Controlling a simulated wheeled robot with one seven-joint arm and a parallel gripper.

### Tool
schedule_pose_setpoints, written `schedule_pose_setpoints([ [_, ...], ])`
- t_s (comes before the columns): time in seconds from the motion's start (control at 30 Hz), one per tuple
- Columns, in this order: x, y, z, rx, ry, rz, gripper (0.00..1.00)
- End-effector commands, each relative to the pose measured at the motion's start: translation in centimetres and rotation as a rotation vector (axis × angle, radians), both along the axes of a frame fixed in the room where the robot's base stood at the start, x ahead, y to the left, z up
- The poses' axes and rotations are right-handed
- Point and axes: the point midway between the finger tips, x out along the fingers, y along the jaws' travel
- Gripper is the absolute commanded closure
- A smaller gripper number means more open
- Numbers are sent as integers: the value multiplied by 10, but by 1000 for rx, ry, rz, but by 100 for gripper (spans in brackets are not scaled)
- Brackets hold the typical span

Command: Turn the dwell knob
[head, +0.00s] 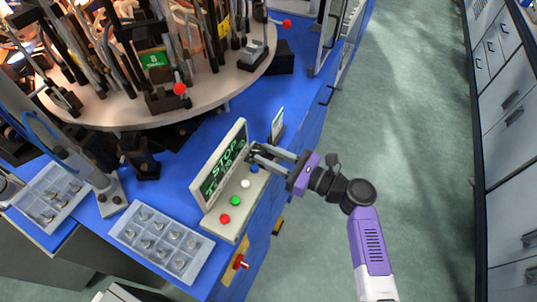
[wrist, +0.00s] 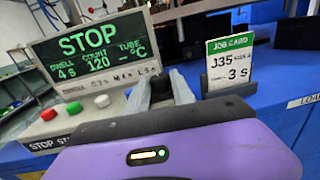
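The control box (head: 238,205) stands on the blue bench, and its display (wrist: 88,42) reads STOP, dwell 4 s, 120 and no tube temperature. A dark knob-like part (wrist: 161,88) shows between my fingers at the box's far end; I take it for the dwell knob, mostly hidden. My gripper (head: 257,157) reaches in from the right, its two fingers apart on either side of that part. In the wrist view the fingers (wrist: 162,92) have a visible gap, and I cannot tell whether they touch the knob. The job card (wrist: 231,62) reads J35 and 3 s.
A round carousel table (head: 120,118) with upright tooling stands behind. The floor at right is clear.

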Motion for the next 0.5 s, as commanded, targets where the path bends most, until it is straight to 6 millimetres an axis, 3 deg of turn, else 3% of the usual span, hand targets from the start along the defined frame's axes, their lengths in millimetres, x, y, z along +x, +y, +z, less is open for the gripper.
schedule_pose_setpoints([
  [0.5, 5, -2, -3, -1, -3, 120, 100],
])
